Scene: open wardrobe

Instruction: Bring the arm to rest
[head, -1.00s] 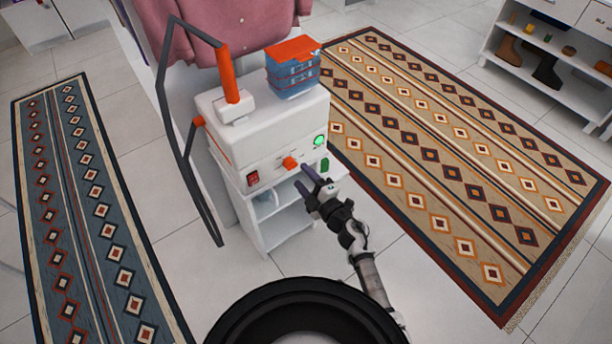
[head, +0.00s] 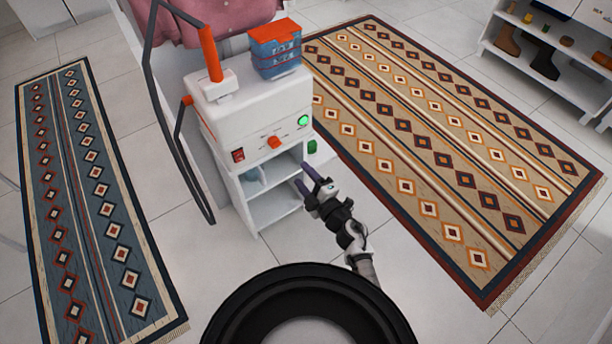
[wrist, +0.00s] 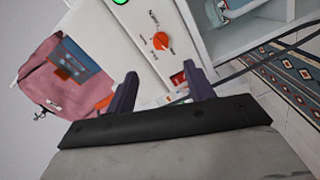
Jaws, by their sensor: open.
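My gripper (head: 308,180) is open and empty in the head view, in front of the right side of the white machine's open shelf. In the wrist view my gripper (wrist: 160,92) shows two dark fingers spread apart with nothing between them. The white machine (head: 262,112) has an orange knob (head: 274,142), a red switch (head: 238,155) and a lit green button (head: 303,121). The orange knob also shows beyond the fingers in the wrist view (wrist: 161,41). My gripper appears apart from the machine.
A blue box with an orange lid (head: 275,52) stands on the machine. An orange handle with a dark bent frame (head: 210,55) rises at its left. A pink garment (head: 240,14) hangs behind. Patterned rugs lie left (head: 95,210) and right (head: 440,150). A shoe shelf (head: 560,90) stands at upper right.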

